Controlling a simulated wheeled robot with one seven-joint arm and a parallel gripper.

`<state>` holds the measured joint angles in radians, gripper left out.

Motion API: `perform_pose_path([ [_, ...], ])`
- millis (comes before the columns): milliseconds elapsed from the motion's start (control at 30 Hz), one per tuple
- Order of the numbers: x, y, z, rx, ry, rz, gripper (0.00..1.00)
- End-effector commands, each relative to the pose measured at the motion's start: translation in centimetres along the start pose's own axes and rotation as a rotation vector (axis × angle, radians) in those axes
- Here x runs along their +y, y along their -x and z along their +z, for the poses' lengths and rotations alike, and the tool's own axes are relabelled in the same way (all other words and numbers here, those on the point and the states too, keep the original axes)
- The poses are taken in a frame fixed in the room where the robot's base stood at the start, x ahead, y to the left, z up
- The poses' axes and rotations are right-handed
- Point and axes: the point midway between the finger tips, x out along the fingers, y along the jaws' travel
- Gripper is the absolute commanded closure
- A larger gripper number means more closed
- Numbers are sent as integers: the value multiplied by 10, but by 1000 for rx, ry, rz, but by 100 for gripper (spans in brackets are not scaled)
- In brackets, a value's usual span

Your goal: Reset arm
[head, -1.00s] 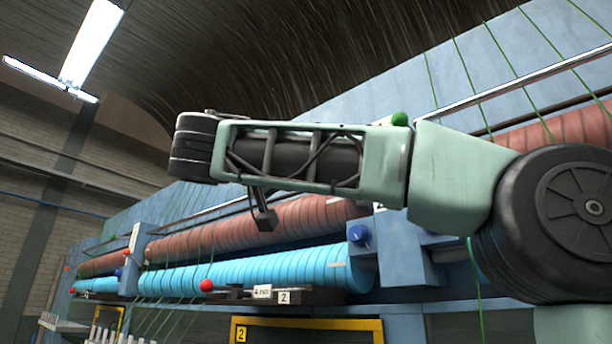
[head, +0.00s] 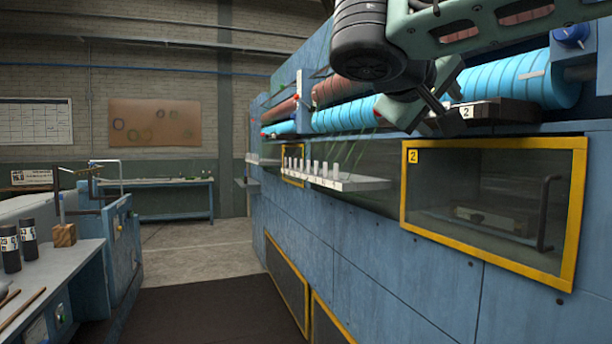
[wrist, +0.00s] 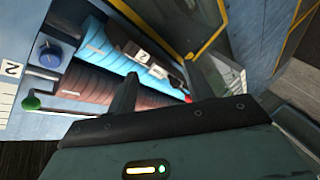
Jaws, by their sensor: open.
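My arm reaches in from the upper right of the head view, in front of the blue machine (head: 380,235). My gripper (head: 440,112) is at the end, before the machine's rollers and just left of a "2" tag. In the wrist view my gripper (wrist: 165,85) shows two dark fingers set apart with nothing between them. Beyond them are the blue roller (wrist: 100,60), the red-brown roller (wrist: 125,90) and a blue knob (wrist: 48,55). I cannot tell the exact gap between the fingers and the machine.
A yellow-framed window (head: 490,210) sits below the arm. A shelf with white pegs (head: 340,180) juts from the machine. A workbench (head: 50,270) with black canisters (head: 10,248) stands at left. The aisle floor (head: 195,255) between is clear.

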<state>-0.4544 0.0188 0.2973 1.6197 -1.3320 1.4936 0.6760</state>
Motion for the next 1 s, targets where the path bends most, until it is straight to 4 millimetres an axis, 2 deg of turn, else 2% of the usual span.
perform_pose_path([
  [33, -32, -2, 19, -25, 85, -93, 48],
  [100, -75, -1, 48, -61, 189, -229, 48],
  [167, -109, 3, 76, -94, 268, -343, 48],
  [200, -130, 7, 95, -116, 314, -420, 48],
  [267, -159, 15, 127, -153, 377, -535, 48],
  [400, -218, 43, 206, -245, 476, -802, 48],
  [500, -249, 68, 265, -320, 496, -983, 48],
  [600, -269, 91, 314, -389, 475, -1127, 48],
  [700, -280, 107, 348, -440, 436, -1215, 48],
  [800, -285, 115, 367, -470, 402, -1260, 48],
  [1000, -288, 119, 375, -484, 380, -1282, 48],
])
